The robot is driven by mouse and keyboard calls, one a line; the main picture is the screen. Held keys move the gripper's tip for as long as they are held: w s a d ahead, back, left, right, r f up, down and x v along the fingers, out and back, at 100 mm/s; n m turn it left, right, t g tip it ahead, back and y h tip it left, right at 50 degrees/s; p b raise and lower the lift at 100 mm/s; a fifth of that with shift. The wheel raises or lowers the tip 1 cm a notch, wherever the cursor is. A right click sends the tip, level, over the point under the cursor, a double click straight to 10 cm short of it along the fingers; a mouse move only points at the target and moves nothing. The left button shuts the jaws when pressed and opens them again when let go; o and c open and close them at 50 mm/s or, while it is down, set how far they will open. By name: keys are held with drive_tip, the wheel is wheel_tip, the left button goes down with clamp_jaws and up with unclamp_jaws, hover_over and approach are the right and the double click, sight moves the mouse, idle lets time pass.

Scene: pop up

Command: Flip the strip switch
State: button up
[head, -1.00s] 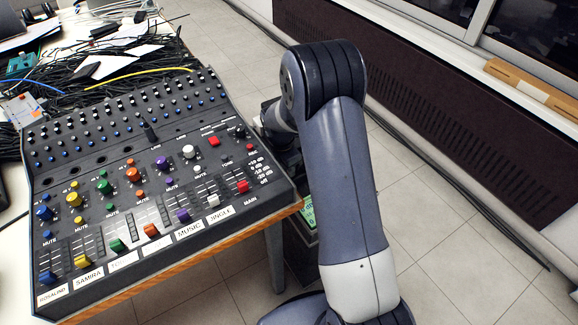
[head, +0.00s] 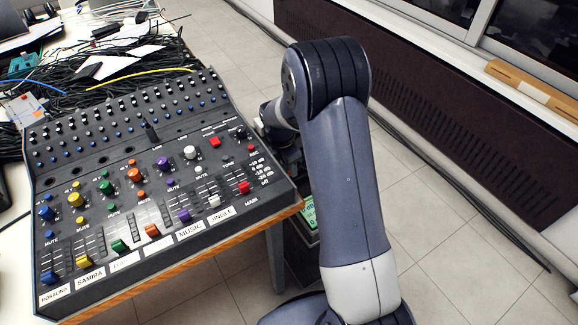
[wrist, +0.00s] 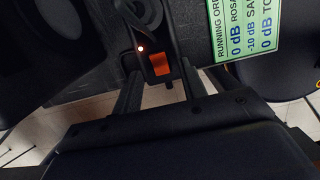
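In the wrist view an orange rocker switch (wrist: 160,65) sits near the end of a dark strip (wrist: 161,80). A small glowing light shows on the strip, up and left of the rocker. My gripper (wrist: 161,84) has its two dark fingers apart, one on each side of the strip's end, just below the rocker in the picture. I cannot tell whether either finger touches the strip. In the head view my own arm and the mixing console's edge hide the strip and the gripper.
A black mixing console (head: 130,165) with coloured knobs and faders stands on the table at left. Tangled black cables (head: 75,85) lie behind it. A green-and-white running order sign (wrist: 245,28) is right of the strip in the wrist view.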

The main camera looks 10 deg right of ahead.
wheel_tip(320, 180, up, 9)
drive_tip(key=a+p, duration=0.1)
drive_tip(key=shift+s+a, duration=0.2)
drive_tip(key=shift+s, duration=0.05)
drive_tip(key=f, duration=0.3)
drive_tip(key=d+f+b, duration=0.1)
drive_tip(key=f, duration=0.6)
drive_tip(key=shift+w+d+f+b, duration=0.25)
drive_tip(key=shift+d+f+b, duration=0.05)
drive_tip(key=shift+f+b, duration=0.1)
drive_tip(key=shift+d+y, duration=0.2)
drive_tip(key=shift+y, duration=0.4)
drive_tip(key=shift+w, duration=0.1)
drive_tip(key=shift+a, duration=0.15)
